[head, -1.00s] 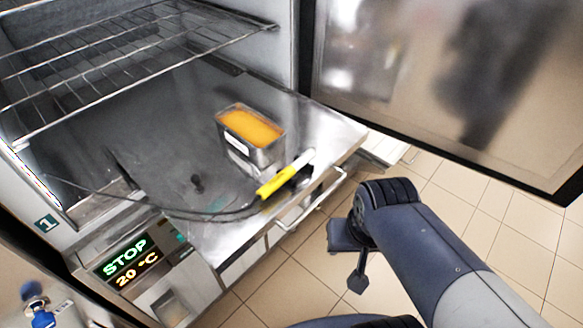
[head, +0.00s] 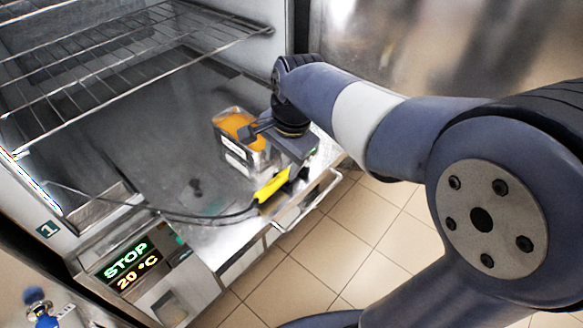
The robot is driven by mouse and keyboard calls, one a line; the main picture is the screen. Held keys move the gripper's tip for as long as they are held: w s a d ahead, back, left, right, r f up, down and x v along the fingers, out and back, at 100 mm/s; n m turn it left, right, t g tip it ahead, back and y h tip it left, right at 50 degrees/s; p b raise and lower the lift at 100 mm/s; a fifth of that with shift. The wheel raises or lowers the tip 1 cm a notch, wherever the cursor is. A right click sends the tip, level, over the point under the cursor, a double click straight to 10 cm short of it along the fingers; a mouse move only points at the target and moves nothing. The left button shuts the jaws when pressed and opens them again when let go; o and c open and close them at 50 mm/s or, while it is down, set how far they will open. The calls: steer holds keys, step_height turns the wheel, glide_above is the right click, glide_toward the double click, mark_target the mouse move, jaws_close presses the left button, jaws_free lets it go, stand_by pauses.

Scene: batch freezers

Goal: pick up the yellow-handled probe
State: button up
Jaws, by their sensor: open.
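The yellow-handled probe (head: 272,186) lies near the front edge of the freezer's steel floor, in the head view. Its dark cable runs left from the handle towards the freezer wall. The upper right end of the probe is hidden behind my gripper. My gripper (head: 268,142) is open, above and beside the probe's upper end, close to the metal pan. The view does not show whether it touches either one.
A metal pan of orange food (head: 236,128) stands just behind the probe. A wire shelf (head: 120,70) hangs above on the left. A control panel (head: 130,265) reads STOP, 20 °C. The freezer door (head: 450,50) stands open at the upper right. The tiled floor (head: 300,255) is clear.

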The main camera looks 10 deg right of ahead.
mark_target(277, 179)
steer(key=shift+w+a+f+p, duration=0.1)
steer(key=shift+a+f, duration=0.1)
steer(key=shift+f, duration=0.8)
steer(key=shift+w+a+f+p, duration=0.1)
steer(key=shift+a+f+p, duration=0.1)
steer(key=shift+f, duration=0.85)
steer(key=shift+w+a+f+p, duration=0.1)
steer(key=shift+a+f, duration=0.1)
steer(key=shift+f, duration=0.8)
steer(key=shift+c, duration=0.5)
jaws_close()
